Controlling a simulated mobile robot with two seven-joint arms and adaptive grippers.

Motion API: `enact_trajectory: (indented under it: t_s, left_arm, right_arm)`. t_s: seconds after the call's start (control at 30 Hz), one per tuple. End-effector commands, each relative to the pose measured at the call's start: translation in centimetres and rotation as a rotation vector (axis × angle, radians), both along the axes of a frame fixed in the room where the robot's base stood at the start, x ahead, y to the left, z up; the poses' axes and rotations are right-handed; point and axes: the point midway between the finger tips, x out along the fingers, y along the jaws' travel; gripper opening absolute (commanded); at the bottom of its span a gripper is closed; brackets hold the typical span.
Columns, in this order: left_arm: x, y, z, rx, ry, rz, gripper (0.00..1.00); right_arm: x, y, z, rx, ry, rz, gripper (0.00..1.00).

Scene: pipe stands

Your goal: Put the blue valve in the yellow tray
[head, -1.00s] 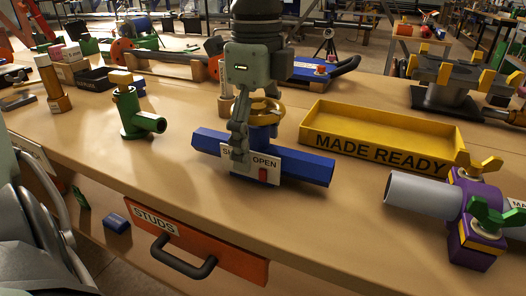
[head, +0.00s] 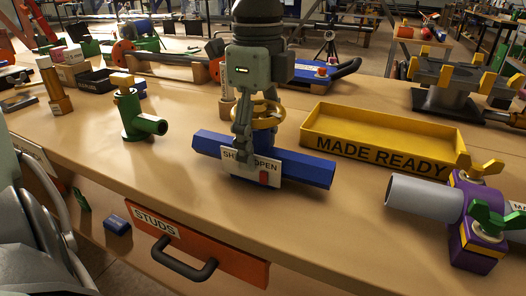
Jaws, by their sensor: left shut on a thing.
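The blue valve (head: 308,168) is a blue pipe body with a yellow handwheel on top and a white tag reading "OPEN" on its front. It is at the middle of the bench in the head view. My left gripper (head: 243,150) comes down over it from above and is shut on it at the handwheel side, hiding part of the wheel and tag. I cannot tell clearly whether the valve touches the bench. The yellow tray (head: 385,148), labelled "MADE READY", lies to the right of the valve and is empty. My right gripper is not in view.
A green pipe fitting (head: 133,118) stands left of the valve. A purple clamp with a grey pipe (head: 425,198) stands at the front right. An open orange drawer (head: 215,250) marked "STUDS" juts from the bench front. Bare bench lies before the valve.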

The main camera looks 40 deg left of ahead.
Motion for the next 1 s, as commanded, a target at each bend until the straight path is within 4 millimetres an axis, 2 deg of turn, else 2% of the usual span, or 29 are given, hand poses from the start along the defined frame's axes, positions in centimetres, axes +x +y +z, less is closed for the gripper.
enact_trajectory:
  t_s: [0.03,0.17,1.0]
  left_arm:
    - [0.0,0.0,0.0,0.0,-0.001,0.0,0.3]
    - [0.1,0.0,0.0,0.0,-0.002,0.0,0.14]
    - [0.2,0.0,1.5,0.0,-0.006,0.001,0.14]
  right_arm:
    - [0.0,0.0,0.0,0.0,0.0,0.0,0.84]
    - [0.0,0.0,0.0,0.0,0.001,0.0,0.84]
    - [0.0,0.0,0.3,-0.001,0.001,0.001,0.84]
